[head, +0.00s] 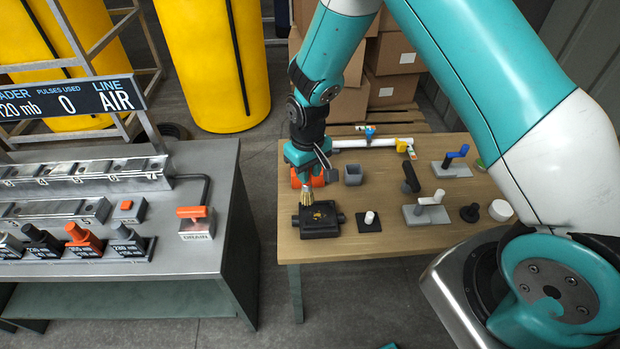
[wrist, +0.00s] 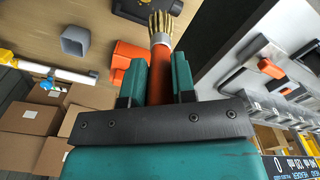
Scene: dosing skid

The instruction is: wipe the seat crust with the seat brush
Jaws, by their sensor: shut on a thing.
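My gripper (wrist: 161,82) is shut on the orange handle of the seat brush (wrist: 162,30), whose tan bristles point away from the jaws. In the head view the bristles of the brush (head: 307,195) point down at a black block (head: 318,231) on the wooden table. Yellowish-brown crust (head: 319,215) shows on top of the block. The bristle tips are at or just above the block's back left part; I cannot tell whether they touch it. My gripper (head: 306,172) hides most of the handle in the head view.
On the wooden table (head: 400,243) stand a grey square cup (head: 353,174), a white peg on a black plate (head: 369,219), and grey blocks with handles (head: 426,210). An orange holder (head: 317,180) is close behind my gripper. A grey bench (head: 175,258) with weights and a drain handle (head: 194,220) stands left.

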